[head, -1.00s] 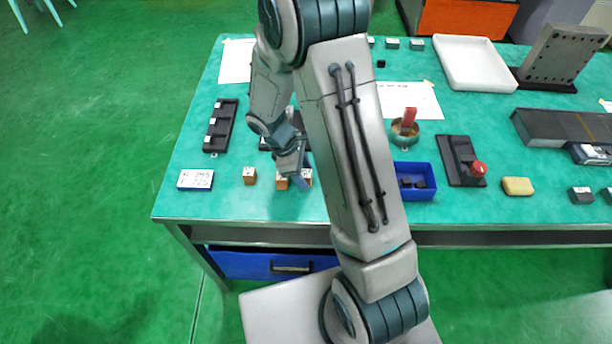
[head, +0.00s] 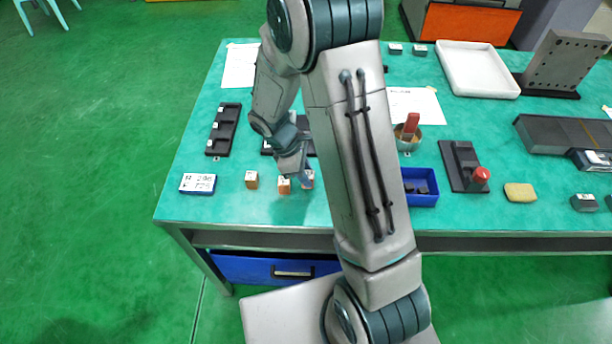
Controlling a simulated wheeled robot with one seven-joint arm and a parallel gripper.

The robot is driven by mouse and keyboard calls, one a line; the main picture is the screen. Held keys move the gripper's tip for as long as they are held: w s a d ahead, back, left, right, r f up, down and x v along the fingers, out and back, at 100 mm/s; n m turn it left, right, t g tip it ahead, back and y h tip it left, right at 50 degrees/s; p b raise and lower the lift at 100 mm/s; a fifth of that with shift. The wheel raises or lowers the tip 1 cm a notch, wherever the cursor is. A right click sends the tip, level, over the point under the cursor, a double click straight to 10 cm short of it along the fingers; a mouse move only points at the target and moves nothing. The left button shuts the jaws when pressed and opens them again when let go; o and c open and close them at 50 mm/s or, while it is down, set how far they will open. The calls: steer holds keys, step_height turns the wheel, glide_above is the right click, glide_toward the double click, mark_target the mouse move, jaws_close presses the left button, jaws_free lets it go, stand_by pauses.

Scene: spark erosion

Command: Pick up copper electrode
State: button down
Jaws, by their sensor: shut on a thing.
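Three small copper-coloured blocks with pale labelled tops stand near the front left edge of the green table. The left copper electrode (head: 252,180) and the middle copper electrode (head: 284,186) stand free. My gripper (head: 305,177) is low at the right copper electrode (head: 309,183), shut on it, and its finger covers part of that block. I cannot tell whether the block is clear of the table top. The labels are too small to read.
A white-and-blue display box (head: 198,184) lies left of the blocks, with a black slotted rack (head: 223,130) behind it. A blue bin (head: 424,200) stands to the right beyond my arm. My arm hides the table's middle.

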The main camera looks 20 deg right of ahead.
step_height(320, 180, up, 3)
steer(key=shift+f, duration=0.1)
steer(key=s+d+r+b, duration=0.1)
steer(key=s+d+r, duration=0.5)
steer(key=s, duration=0.3)
steer(key=shift+s+d+r, duration=0.2)
steer(key=shift+d+r, duration=0.1)
